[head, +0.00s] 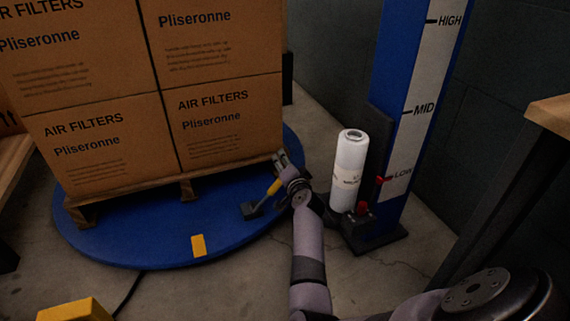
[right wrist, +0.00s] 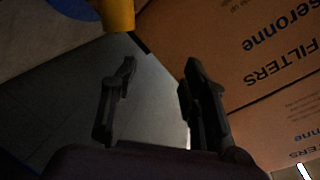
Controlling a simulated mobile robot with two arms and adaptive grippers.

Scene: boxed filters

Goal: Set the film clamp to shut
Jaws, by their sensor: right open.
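The film clamp (head: 251,210) is a small dark block near the right edge of the blue turntable. Its yellow lever (head: 272,188) slants up and to the right from the block, and its upper end is close to my gripper. My right gripper (head: 283,160) is beside the boxes, just above the lever, and looks empty. In the right wrist view its two dark fingers (right wrist: 160,66) are spread apart with nothing between them. A yellow piece (right wrist: 118,14), probably the lever, shows beyond the fingers at the top. I cannot tell whether they touch. My left gripper is out of view.
Stacked filter boxes (head: 220,125) stand on a pallet on the blue turntable (head: 150,245). A white film roll (head: 349,170) stands right of my gripper, by the blue column (head: 395,130) marked LOW, MID and HIGH. A yellow mark (head: 198,245) is on the turntable's front.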

